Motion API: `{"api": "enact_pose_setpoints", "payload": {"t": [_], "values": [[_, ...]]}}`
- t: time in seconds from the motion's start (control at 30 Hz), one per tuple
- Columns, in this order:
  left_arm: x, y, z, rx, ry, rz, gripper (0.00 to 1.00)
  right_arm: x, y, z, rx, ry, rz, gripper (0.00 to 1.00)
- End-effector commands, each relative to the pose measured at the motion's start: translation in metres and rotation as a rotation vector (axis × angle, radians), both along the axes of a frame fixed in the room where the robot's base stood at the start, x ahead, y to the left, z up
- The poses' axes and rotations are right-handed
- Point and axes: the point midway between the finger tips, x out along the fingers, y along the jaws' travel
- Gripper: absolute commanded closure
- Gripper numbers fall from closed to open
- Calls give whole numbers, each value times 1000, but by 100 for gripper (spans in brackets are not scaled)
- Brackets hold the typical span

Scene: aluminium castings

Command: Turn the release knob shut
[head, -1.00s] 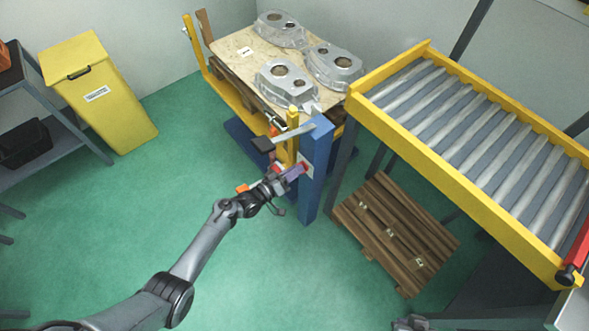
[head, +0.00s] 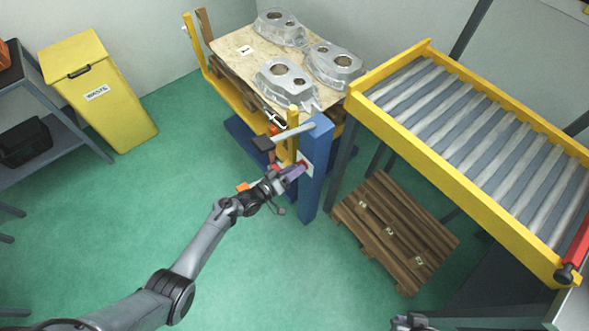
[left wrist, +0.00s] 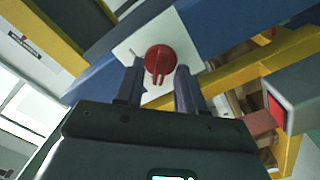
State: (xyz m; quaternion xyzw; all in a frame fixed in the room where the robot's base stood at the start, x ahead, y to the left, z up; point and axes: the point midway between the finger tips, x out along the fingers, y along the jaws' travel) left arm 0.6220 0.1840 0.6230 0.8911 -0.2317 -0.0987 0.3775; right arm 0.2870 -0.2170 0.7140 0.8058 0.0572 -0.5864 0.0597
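The red release knob (left wrist: 160,58) sits on a white plate (left wrist: 133,45) fixed to a blue post. In the left wrist view a pointer-like ridge on the knob points down toward my gripper. My left gripper (left wrist: 159,68) is open, with one dark finger on each side of the knob's lower part. I cannot tell whether the fingers touch it. In the head view the left gripper (head: 296,173) is at the front of the blue post (head: 316,170) and partly hides the knob. A small part of my right gripper (head: 410,322) shows at the bottom edge.
Behind the post, a yellow-framed stand carries a pallet board (head: 235,47) with metal castings (head: 286,78). A roller conveyor (head: 470,130) stands to the right, above a wooden pallet (head: 395,235). A yellow bin (head: 98,95) stands at left. The green floor between is clear.

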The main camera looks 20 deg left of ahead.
Motion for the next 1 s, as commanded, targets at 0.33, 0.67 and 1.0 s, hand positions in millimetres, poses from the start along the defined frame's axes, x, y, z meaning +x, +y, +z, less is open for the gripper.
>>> {"api": "enact_pose_setpoints", "payload": {"t": [0.33,0.67,1.0], "values": [[-16,10,2,2,0,1,62,0,-1,10,-3,0,2,100],[-66,37,2,2,1,1,62,0,-2,29,-11,-1,7,100],[-93,52,1,0,0,0,62,0,-2,36,-8,0,5,100]]}}
